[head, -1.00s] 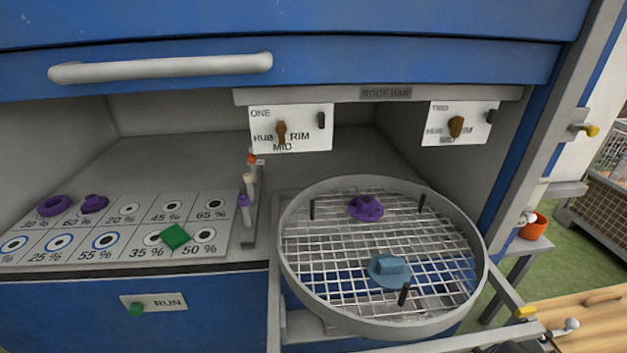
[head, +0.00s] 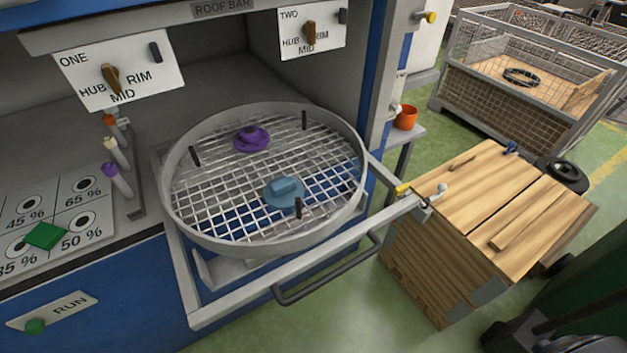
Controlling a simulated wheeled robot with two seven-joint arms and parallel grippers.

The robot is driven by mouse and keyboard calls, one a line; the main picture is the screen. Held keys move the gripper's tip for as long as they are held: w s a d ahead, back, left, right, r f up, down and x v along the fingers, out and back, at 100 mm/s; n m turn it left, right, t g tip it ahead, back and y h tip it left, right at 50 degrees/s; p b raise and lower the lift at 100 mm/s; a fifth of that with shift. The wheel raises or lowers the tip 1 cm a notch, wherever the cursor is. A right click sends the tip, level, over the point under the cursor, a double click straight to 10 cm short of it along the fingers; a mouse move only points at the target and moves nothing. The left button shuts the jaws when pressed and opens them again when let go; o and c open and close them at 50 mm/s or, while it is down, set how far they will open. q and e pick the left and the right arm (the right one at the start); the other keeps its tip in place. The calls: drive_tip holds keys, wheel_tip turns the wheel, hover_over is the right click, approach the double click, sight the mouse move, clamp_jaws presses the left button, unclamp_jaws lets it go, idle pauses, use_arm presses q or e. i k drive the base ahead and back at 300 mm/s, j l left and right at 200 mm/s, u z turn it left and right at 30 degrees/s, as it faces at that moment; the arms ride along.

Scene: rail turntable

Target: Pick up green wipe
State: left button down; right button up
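The green wipe (head: 46,236) is a flat green square at the left of the head view. It lies on the white board of marked percent spots (head: 88,216), between the 35 % and 50 % spots. Neither of my grippers shows in the head view.
A round mesh turntable (head: 182,222) carries a purple piece (head: 251,138) and a blue piece (head: 284,192). Capped tubes (head: 117,180) stand between board and turntable. A pull-out frame with a dark handle (head: 330,268) juts forward. A wooden crate (head: 440,260) stands right, with green floor between.

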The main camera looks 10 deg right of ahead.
sight(45, 236)
drive_tip(key=u, duration=1.6)
